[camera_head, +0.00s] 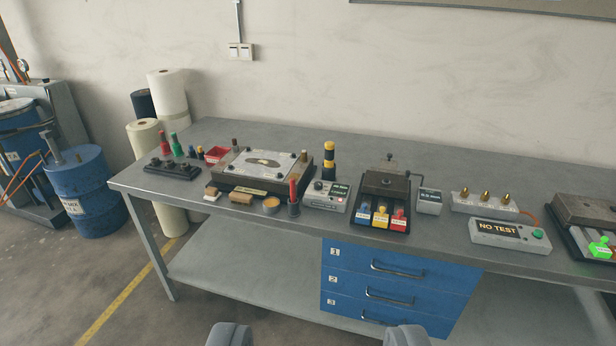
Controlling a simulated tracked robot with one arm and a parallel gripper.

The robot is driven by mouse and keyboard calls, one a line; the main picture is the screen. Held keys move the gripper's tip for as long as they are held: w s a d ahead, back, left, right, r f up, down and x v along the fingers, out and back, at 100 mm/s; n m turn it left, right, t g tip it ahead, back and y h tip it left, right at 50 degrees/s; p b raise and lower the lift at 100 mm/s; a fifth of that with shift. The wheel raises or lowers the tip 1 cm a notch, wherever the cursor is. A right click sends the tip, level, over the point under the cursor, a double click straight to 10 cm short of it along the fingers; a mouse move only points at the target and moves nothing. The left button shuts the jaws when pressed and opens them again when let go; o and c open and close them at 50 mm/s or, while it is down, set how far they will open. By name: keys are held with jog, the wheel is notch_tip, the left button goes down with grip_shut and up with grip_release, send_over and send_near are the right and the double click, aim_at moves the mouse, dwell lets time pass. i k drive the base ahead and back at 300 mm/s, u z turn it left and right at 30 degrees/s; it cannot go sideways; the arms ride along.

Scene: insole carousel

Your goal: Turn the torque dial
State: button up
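A small grey box (327,196) with a display and a round dark knob (318,185) stands near the front edge of the workbench, left of the middle device. The knob looks like a dial, but its label is too small to read, so I cannot confirm that it is the torque dial. My gripper (318,336) shows at the bottom edge as two grey fingertips set wide apart. It is open, with nothing between the fingers, and well short of the bench and the grey box.
The grey workbench (240,262) has blue drawers (398,285) below. Left of the box stand a red screwdriver in a holder (293,208) and a metal plate fixture (262,165). Right are a crank device (386,183), a small display box (429,202) and a "NO TEST" box (508,234).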

aim_at(318, 186)
jog(key=z, duration=0.35)
jog(key=i, duration=0.75)
jog(key=z, duration=0.6)
jog(key=i, duration=1.25)
jog(key=u, duration=0.65)
jog(key=i, duration=0.6)
jog(key=u, duration=0.45)
